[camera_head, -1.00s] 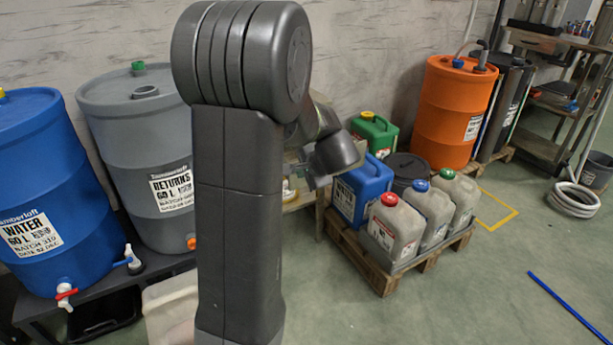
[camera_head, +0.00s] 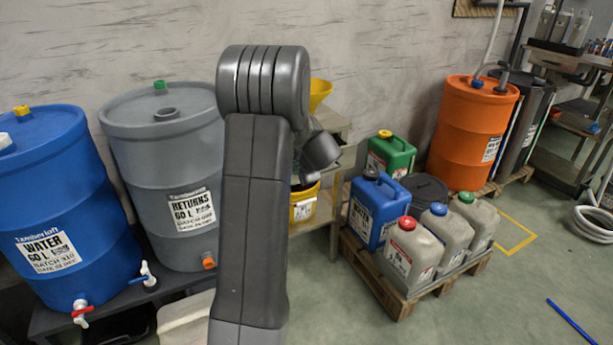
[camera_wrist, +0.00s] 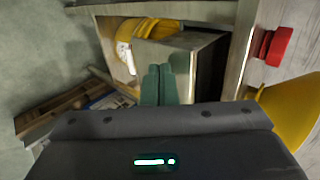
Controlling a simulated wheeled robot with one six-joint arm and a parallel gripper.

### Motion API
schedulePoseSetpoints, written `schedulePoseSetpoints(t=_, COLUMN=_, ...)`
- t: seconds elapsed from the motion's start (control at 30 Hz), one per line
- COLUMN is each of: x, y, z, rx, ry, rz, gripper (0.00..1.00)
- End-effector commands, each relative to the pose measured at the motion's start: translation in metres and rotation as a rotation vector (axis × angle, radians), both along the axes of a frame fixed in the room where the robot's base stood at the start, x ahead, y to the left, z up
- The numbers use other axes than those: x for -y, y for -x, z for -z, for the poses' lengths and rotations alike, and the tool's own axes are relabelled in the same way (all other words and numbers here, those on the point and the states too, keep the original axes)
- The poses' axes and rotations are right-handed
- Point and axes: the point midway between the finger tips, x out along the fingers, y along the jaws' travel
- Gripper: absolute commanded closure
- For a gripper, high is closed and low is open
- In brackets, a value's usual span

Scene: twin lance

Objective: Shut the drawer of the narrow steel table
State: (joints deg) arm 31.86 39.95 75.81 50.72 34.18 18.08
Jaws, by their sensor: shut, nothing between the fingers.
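The narrow steel table (camera_head: 333,122) stands behind my arm in the head view, which covers much of it. In the wrist view its edge (camera_wrist: 240,45) runs down the right side. A box-like grey part, which looks like the drawer (camera_wrist: 205,48), stands out from it. My gripper (camera_wrist: 165,70) is shut and empty, with its green fingertips close in front of the grey part. I cannot tell whether they touch it. In the head view the fingers are hidden behind my arm, and the drawer cannot be made out.
A yellow funnel (camera_head: 319,92) is on the table and a yellow bucket (camera_head: 303,205) sits low in it. A pallet of jerrycans (camera_head: 398,304) stands close on the right. Blue (camera_head: 40,200) and grey (camera_head: 165,165) drums stand left. Open floor lies at front right.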

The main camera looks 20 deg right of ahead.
Motion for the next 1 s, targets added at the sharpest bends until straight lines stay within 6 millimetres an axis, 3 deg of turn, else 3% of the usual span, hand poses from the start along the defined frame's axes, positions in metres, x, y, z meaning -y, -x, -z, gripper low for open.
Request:
schedulePoseSetpoints(t=0.2, x=-0.005, y=-0.056, z=-0.005, rx=-0.001, ry=0.0, rz=-0.003, gripper=1.0)
schedulePoseSetpoints(t=0.4, x=-0.008, y=-0.089, z=-0.003, rx=-0.001, ry=0.0, rz=-0.001, gripper=1.0)
schedulePoseSetpoints(t=0.6, x=-0.008, y=-0.104, z=-0.001, rx=0.0, ry=0.0, rz=0.0, gripper=1.0)
schedulePoseSetpoints(t=1.0, x=-0.008, y=-0.108, z=-0.002, rx=0.007, ry=0.003, rz=0.002, gripper=1.0)
